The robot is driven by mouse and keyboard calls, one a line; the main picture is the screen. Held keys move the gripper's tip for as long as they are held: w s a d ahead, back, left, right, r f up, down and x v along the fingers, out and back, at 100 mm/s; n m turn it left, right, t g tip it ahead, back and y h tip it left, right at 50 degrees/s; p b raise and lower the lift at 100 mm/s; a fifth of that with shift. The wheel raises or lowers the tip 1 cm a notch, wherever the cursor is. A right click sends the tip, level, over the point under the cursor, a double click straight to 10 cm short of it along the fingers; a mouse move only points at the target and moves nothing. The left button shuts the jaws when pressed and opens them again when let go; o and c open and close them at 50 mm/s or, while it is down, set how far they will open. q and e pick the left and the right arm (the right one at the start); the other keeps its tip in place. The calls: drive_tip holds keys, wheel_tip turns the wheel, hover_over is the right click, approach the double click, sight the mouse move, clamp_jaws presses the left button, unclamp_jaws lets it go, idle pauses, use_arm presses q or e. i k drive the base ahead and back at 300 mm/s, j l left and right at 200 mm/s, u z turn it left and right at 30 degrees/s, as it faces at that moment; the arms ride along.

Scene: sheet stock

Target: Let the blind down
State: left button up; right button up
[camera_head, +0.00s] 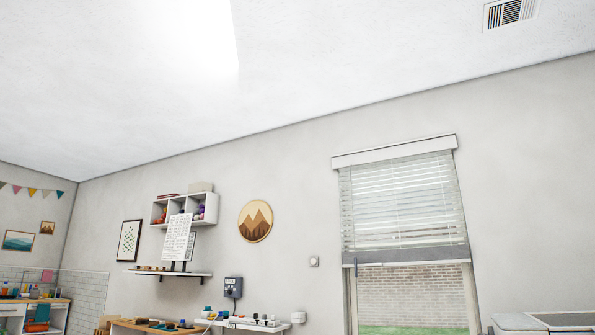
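A white slatted blind (402,205) hangs over the window (412,295) on the right side of the view. Its white head box (394,151) is fixed at the top. The slats cover the upper part of the window, down to a grey bottom rail (405,255). Below the rail the glass is bare, with a brick wall and some grass outside. A small dark piece (355,267) hangs under the rail's left end; I cannot tell what it is. Neither of my grippers is in view.
A wall shelf (170,273) and a cubby unit (207,209) are on the wall left of the window. A bench with small items (250,325) runs below. A white-topped unit (515,322) stands at the lower right. The floor is out of view.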

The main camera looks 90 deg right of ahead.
sight(456, 253)
drive_tip(key=k+z, duration=0.2)
drive_tip(key=z, duration=1.6)
drive_tip(key=j+z, duration=0.2)
drive_tip(key=z, duration=0.25)
drive_tip(key=j+z, duration=0.2)
drive_tip(key=z, duration=0.2)
drive_tip(key=j+z, duration=0.25)
drive_tip(key=z, duration=0.2)
drive_tip(key=j+z, duration=0.2)
drive_tip(key=z, duration=0.25)
